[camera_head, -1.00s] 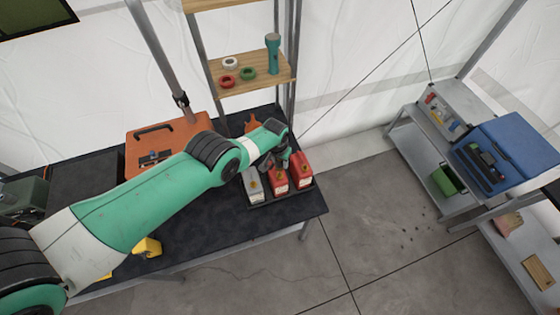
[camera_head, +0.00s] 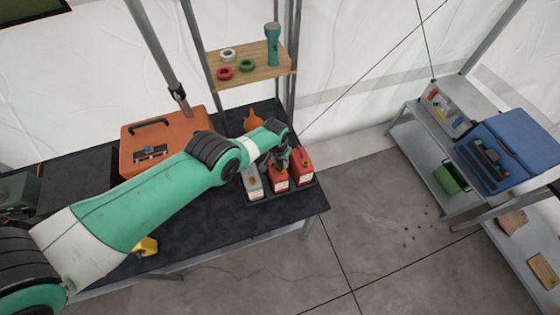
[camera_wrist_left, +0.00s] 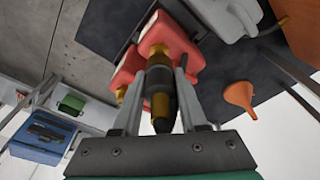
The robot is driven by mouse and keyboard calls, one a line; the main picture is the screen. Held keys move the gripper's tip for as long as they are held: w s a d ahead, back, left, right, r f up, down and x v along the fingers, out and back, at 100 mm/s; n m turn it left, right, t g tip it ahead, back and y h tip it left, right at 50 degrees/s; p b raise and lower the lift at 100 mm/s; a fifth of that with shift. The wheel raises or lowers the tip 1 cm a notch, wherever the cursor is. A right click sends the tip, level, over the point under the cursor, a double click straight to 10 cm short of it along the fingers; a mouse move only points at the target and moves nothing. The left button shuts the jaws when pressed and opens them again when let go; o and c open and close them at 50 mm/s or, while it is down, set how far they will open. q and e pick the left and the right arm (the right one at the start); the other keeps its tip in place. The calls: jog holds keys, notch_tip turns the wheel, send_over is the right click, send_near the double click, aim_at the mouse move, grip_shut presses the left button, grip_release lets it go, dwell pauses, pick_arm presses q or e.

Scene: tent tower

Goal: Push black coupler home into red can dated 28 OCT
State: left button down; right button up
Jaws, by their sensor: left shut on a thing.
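My left gripper (camera_head: 281,160) is over the cans on the dark table. In the left wrist view its two fingers (camera_wrist_left: 160,98) are shut on the black coupler (camera_wrist_left: 161,76), which has brass-coloured parts. The coupler's far end is at the brass neck of a red can (camera_wrist_left: 178,42); I cannot tell how deep it sits. In the head view the middle red can (camera_head: 278,182) is under the gripper, and another red can (camera_head: 302,164) is to its right. The date labels are too small to read. My right gripper is not in view.
A pale can (camera_head: 252,186) stands beside the red cans in a black tray (camera_head: 275,195). An orange funnel (camera_head: 252,121) is behind them. An orange case (camera_head: 150,140) is to the left on the table.

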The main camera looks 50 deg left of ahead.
aim_at(280, 166)
pick_arm(q)
jog(key=shift+f, duration=0.15)
dwell(0.8)
jog(key=shift+f+b, duration=0.3)
jog(key=shift+b, duration=0.2)
jog(key=shift+f+b, duration=1.35)
jog(key=shift+f, duration=0.05)
jog(key=shift+c, duration=1.8)
grip_release()
jog(key=shift+r, duration=0.1)
jog(key=r+p, duration=0.2)
jog(key=p, duration=0.1)
jog(key=r+p, duration=0.3)
jog(key=s+r+p, duration=0.1)
jog(key=r+p, duration=0.1)
jog(key=p, duration=0.1)
jog(key=shift+d+r, duration=0.25)
jog(key=shift+r, duration=0.05)
jog(key=shift+f, duration=0.1)
